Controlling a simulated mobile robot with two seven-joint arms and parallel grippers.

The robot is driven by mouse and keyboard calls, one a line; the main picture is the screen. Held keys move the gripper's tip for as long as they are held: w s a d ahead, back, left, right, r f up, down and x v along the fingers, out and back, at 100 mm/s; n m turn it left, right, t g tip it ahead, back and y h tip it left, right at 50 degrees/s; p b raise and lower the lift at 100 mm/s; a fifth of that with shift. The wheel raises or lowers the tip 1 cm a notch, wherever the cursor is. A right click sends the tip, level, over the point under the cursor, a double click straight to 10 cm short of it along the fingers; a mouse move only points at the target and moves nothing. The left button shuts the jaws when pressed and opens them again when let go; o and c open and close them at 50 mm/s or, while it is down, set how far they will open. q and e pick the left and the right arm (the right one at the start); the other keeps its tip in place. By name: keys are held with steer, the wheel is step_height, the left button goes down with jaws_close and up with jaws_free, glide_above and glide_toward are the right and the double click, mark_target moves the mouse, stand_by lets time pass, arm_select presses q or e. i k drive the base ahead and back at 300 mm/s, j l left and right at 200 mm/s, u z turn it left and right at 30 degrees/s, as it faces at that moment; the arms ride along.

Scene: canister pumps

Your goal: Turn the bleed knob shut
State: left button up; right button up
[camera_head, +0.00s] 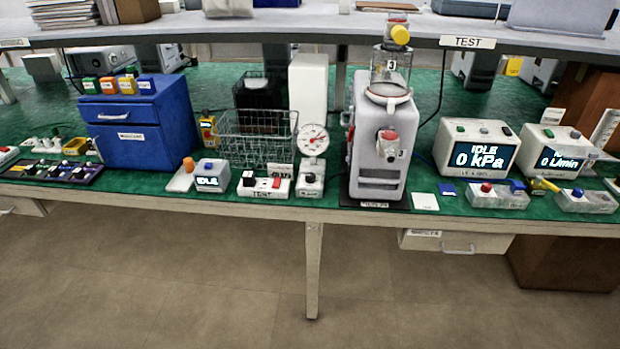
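A grey canister pump (376,172) stands upright on a dark base on the green bench. A clear canister (391,70) sits on top of it, with a yellow knob (400,34) near its top. A red-capped part (388,135) sticks out of the pump's front. A small grey box with a dark knob (310,178) stands left of the pump, under a round dial gauge (313,139). No readable label shows which knob is the bleed knob, and how far any knob is turned cannot be told. Neither gripper is in view.
A wire basket (255,138) and a blue drawer cabinet (139,122) stand to the left. Displays reading "0 kPa" (476,147) and "0 L/min" (557,152) stand to the right. A shelf marked TEST (467,42) overhangs the bench. The floor (200,285) in front is clear.

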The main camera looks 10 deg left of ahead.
mark_target(310, 177)
steer(key=i+j, duration=0.6)
steer(key=j, duration=0.2)
steer(key=i+j+z, duration=0.1)
steer(key=i+j, duration=0.45)
steer(key=j, duration=0.25)
